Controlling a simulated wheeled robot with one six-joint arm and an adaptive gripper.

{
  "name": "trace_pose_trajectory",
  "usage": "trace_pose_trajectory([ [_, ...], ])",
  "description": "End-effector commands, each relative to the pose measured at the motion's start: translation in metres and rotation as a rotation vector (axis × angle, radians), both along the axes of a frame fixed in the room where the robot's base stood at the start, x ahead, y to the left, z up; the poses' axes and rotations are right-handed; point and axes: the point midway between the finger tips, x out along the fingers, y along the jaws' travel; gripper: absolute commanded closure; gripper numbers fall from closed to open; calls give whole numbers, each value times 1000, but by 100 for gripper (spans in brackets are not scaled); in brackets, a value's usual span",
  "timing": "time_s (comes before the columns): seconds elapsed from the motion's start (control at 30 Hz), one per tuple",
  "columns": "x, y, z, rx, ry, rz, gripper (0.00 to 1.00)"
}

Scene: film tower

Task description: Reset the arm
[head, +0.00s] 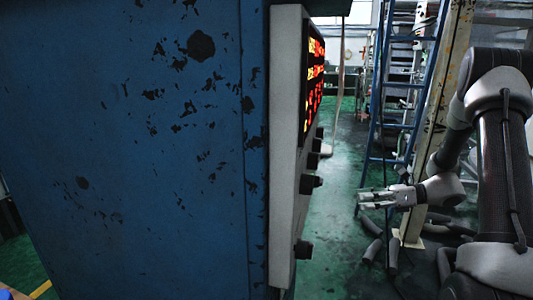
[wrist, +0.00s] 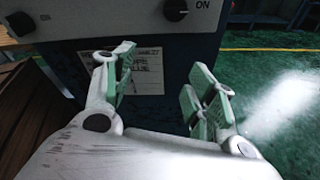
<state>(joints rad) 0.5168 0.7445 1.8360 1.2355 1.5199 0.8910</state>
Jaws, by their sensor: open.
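My gripper (head: 376,197) is on the right side of the head view, at the end of my arm, pointing left. In the wrist view my gripper (wrist: 160,88) shows two separated finger pairs with green pads. It is open and nothing is between the fingers.
A large blue cabinet (head: 130,150) with chipped paint fills the left of the head view. Its panel has a lit red display (head: 315,85) and several black knobs. A blue ladder (head: 375,110) and a worn post (head: 440,110) stand behind my arm. Grey tubes (head: 373,250) lie on the floor.

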Motion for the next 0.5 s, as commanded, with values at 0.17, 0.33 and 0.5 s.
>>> trace_pose_trajectory([
  [0.17,-74,-7,-23,-273,-170,255,44],
  [0.33,-129,-16,-8,-498,-372,538,44],
  [0.5,-177,-30,22,-717,-609,869,44],
])
